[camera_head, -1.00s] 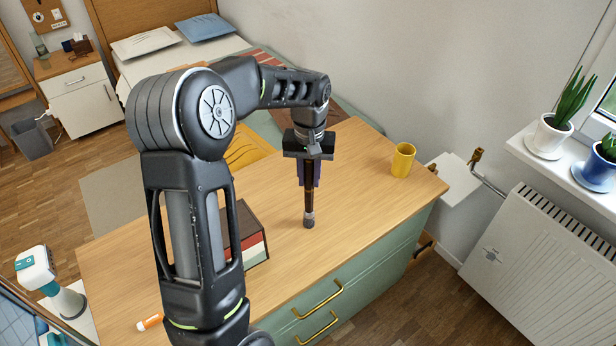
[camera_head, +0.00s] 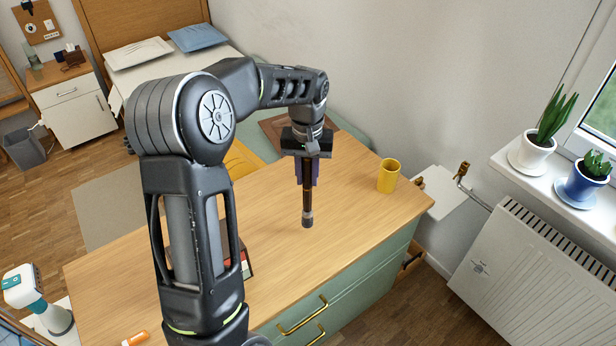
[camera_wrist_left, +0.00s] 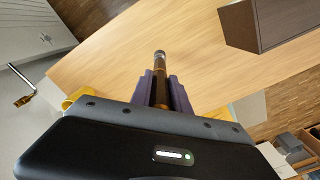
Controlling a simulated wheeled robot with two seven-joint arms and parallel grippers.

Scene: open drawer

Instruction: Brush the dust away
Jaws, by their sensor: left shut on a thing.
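My left gripper (camera_head: 307,176) is shut on a dark, slim brush (camera_head: 308,205) with a grey tip, held upright with the tip pointing down over the wooden dresser top (camera_head: 270,215). I cannot tell whether the tip touches the wood. In the left wrist view the brush (camera_wrist_left: 160,70) sits between the purple finger pads of the gripper (camera_wrist_left: 160,92) and reaches away over the bare wood. I see no clear dust on the top. My right gripper is not in view.
A yellow cup (camera_head: 388,176) stands near the dresser's far right corner. A box (camera_head: 247,262) is partly hidden behind my left arm; it also shows in the wrist view (camera_wrist_left: 270,22). An orange-white tube (camera_head: 136,338) lies at the front left. A radiator (camera_head: 520,270) stands at right.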

